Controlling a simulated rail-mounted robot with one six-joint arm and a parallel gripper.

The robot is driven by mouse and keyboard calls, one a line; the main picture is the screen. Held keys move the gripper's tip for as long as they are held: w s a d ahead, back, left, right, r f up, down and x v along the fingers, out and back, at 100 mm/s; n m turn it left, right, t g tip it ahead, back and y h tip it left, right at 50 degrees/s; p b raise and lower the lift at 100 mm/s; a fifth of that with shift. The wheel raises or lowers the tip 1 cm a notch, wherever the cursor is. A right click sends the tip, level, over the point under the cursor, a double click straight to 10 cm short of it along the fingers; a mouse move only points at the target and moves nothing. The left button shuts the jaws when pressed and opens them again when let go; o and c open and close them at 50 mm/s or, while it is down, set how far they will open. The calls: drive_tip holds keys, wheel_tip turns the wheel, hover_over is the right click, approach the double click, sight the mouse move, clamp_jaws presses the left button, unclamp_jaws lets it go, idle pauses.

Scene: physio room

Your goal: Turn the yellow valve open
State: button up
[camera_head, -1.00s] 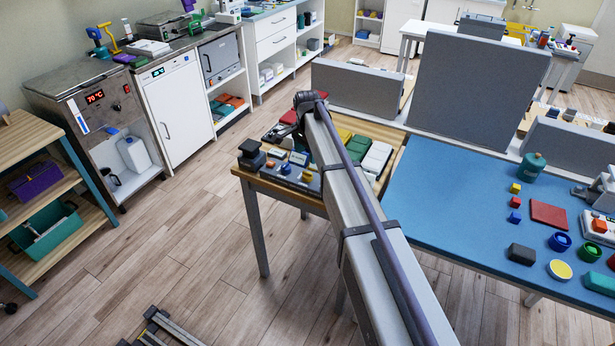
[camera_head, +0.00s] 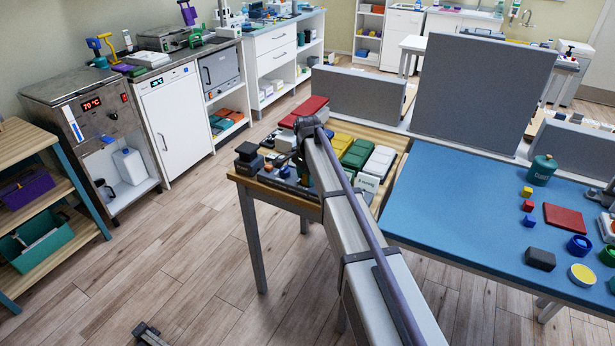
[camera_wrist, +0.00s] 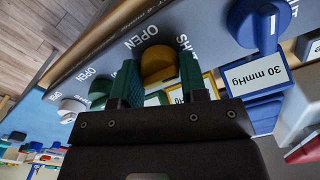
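The yellow valve (camera_wrist: 158,63) is a round knob on the grey panel (camera_wrist: 110,52) in the wrist view, between printed words OPEN and SHUT. My gripper (camera_wrist: 158,72) has its two green fingers on either side of the knob, apart from each other. Whether either finger touches the knob is unclear. The knob's lower part is hidden between the fingers. In the head view the panel (camera_head: 296,187) lies along the front of the wooden table, and my arm covers part of it; my fingers cannot be made out there.
A blue knob (camera_wrist: 258,25) with a 30 mmHg tag (camera_wrist: 254,76) is to the right in the wrist view. A white knob (camera_wrist: 70,108) is to the left. Red, green and white blocks (camera_head: 375,162) crowd the table behind the panel. A blue mat table (camera_head: 470,215) stands at right.

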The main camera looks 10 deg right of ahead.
drive_tip(key=c, duration=0.4)
drive_tip(key=shift+o, duration=0.2)
drive_tip(key=shift+n, duration=0.3)
drive_tip(key=n, duration=0.3)
drive_tip(key=shift+n, duration=0.3)
drive_tip(key=n, duration=1.3)
drive_tip(key=shift+n, duration=0.4)
